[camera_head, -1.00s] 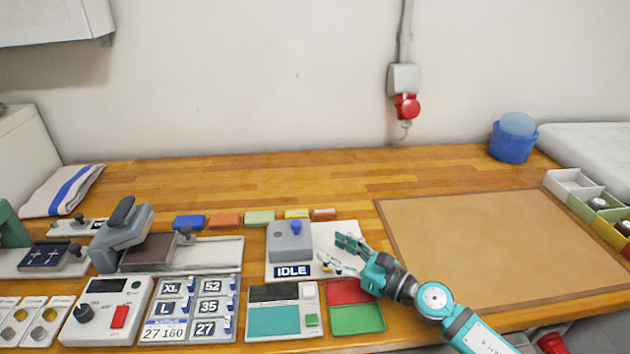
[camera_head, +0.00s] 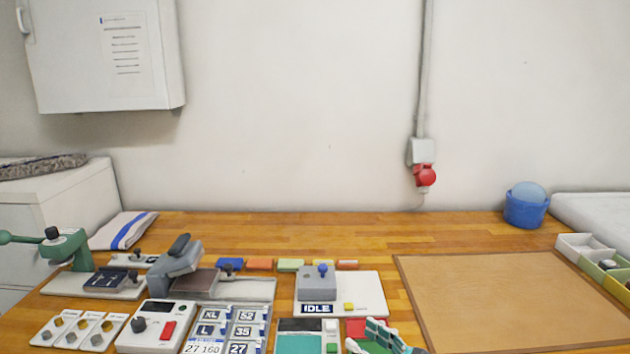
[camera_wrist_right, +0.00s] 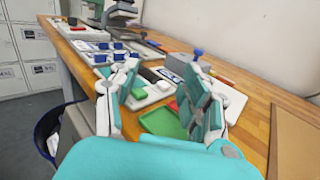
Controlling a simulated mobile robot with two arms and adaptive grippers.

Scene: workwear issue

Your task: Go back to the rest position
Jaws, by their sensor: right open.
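The green part of the tray (camera_wrist_right: 163,122) shows beyond and between the fingers. My left gripper is in neither view.
A wooden bench (camera_head: 375,250) carries a grey device on a white plate marked IDLE (camera_head: 318,309), a size panel (camera_head: 226,330), a control box (camera_head: 157,326) and a green press (camera_head: 70,250). A brown mat (camera_head: 510,300) lies clear at right, beside open bins (camera_head: 585,247).

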